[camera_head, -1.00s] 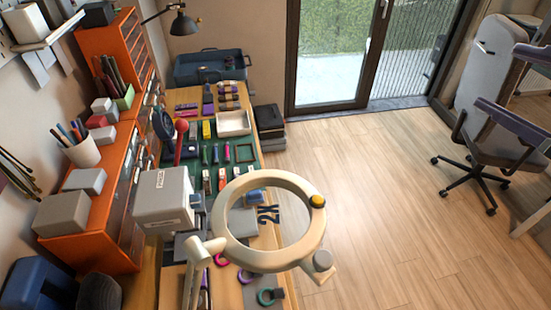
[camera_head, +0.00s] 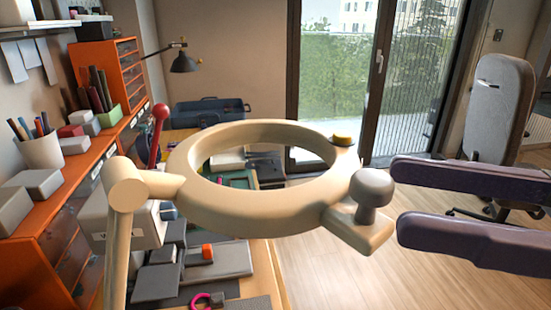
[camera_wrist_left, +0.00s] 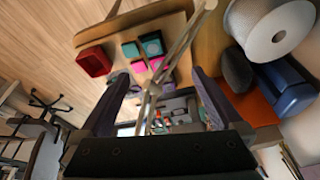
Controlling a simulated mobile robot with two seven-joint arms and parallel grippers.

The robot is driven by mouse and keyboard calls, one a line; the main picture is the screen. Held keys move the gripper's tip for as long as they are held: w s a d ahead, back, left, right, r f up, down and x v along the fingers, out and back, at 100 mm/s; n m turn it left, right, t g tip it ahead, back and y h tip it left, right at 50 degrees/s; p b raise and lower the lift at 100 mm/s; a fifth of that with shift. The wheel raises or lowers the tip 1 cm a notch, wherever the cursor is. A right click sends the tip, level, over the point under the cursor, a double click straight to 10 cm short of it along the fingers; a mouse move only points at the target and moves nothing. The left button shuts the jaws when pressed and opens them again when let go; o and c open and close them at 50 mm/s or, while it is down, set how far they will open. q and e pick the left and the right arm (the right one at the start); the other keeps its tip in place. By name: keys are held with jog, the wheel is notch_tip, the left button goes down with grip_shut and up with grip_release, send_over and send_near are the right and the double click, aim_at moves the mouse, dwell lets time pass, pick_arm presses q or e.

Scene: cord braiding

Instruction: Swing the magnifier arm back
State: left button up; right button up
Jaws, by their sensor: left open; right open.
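The cream magnifier arm (camera_head: 117,235) rises at the lower left and carries a large ring (camera_head: 262,222) over the bench.
An orange shelf unit (camera_head: 52,255) with boxes and a pen cup (camera_head: 42,152) lines the left. A black lamp (camera_head: 184,62) and blue toolbox (camera_head: 210,112) are at the back. The bench holds small tools under the ring. Floor on the right is clear up to an office chair (camera_head: 497,105).

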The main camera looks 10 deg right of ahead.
aim_at(351, 183)
jog(key=p+x, duration=0.2)
jog(key=x, duration=0.4)
jog(key=shift+w+a+r, duration=0.1)
jog(key=shift+r, duration=0.1)
jog(key=shift+w+a+f, duration=0.15)
jog(key=shift+w+a, duration=0.1)
jog(key=shift+a, duration=0.3)
grip_shut()
dwell(0.7)
